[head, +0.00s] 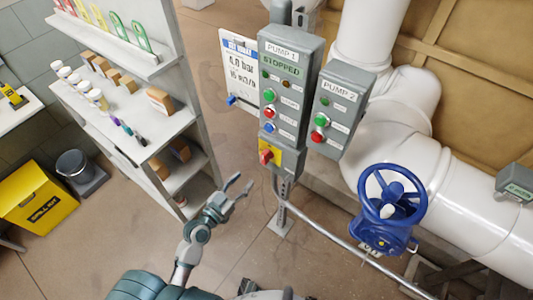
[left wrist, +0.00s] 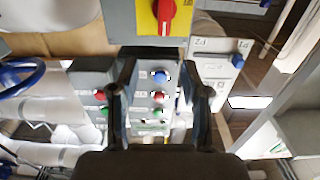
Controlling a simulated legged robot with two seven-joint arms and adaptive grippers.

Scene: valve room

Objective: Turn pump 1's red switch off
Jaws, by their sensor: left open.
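Pump 1's panel (head: 291,50) is a grey box whose green display (head: 285,68) reads STOPPED. Its red switch (head: 266,156) sits on a yellow plate (head: 275,152) at the panel's lower end. In the left wrist view, the red switch (left wrist: 166,14) shows at the top edge on the yellow plate (left wrist: 148,20), partly cut off. My left gripper (head: 241,184) is open and empty, below and left of the switch, apart from it. In the left wrist view its two dark fingers (left wrist: 161,85) stand wide apart with panel buttons visible between them. My right gripper is not seen.
Pump 2's panel (head: 340,85) hangs right of pump 1's. A blue valve wheel (head: 393,196) and white pipes (head: 460,200) stand at right. A shelf (head: 150,125) stands at left, with a yellow bin (head: 40,200). Floor shows between the shelf and panel post.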

